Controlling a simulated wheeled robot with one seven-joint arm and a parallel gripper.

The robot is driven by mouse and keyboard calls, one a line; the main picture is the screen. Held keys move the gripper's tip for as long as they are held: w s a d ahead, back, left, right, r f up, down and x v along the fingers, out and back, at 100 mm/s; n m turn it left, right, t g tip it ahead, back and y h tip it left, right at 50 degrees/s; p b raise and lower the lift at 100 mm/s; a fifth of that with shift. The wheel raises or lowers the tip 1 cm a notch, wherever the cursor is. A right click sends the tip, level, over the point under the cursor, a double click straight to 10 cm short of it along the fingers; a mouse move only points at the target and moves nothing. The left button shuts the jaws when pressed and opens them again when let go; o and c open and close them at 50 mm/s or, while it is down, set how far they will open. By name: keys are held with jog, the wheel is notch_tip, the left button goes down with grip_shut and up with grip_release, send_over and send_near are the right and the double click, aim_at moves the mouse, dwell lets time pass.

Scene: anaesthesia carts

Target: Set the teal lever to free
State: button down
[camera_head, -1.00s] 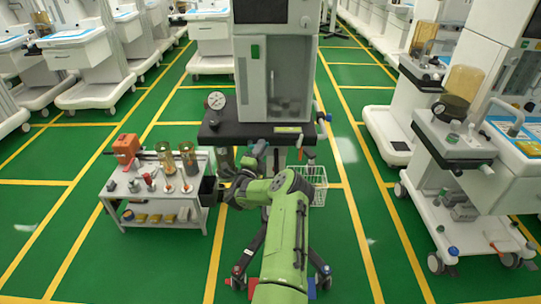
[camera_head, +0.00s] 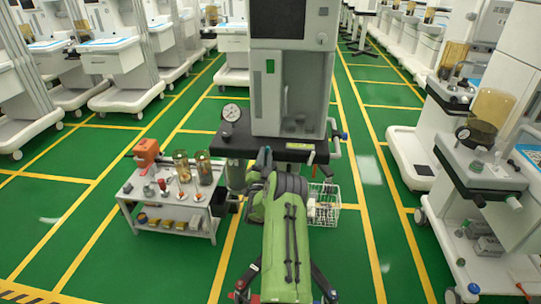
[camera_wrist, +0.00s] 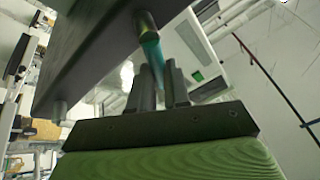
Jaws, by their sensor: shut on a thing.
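The teal lever (camera_wrist: 152,50) shows in the wrist view, hanging from a brass-coloured collar at the edge of a dark shelf. My gripper (camera_wrist: 160,70) has its two dark fingers at the lever's lower end and is shut on it. In the head view my gripper (camera_head: 264,156) is under the front of the machine's dark shelf (camera_head: 285,150).
A grey trolley (camera_head: 158,222) with an orange device (camera_head: 146,152) and amber-topped jars stands close on the left. A white wire basket (camera_head: 326,214) is right of my arm. A pressure gauge (camera_head: 231,112) sits on the shelf's left. Green floor is open between the cart rows.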

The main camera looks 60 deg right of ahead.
jog(key=shift+w+a+r+n+t+y+b, duration=0.2)
jog(key=shift+n+t, duration=0.25)
jog(key=shift+n, duration=0.4)
jog(key=shift+w+f+n+t+y+b, duration=0.15)
jog(key=shift+n+t+y+b, duration=0.15)
jog(key=shift+n+t, duration=0.35)
jog(key=shift+w+a+r+n+t+y+b, duration=0.15)
jog(key=shift+n+t+y, duration=0.15)
jog(key=shift+n, duration=0.7)
jog(key=shift+f, duration=0.1)
jog(key=c, duration=1.1)
grip_release()
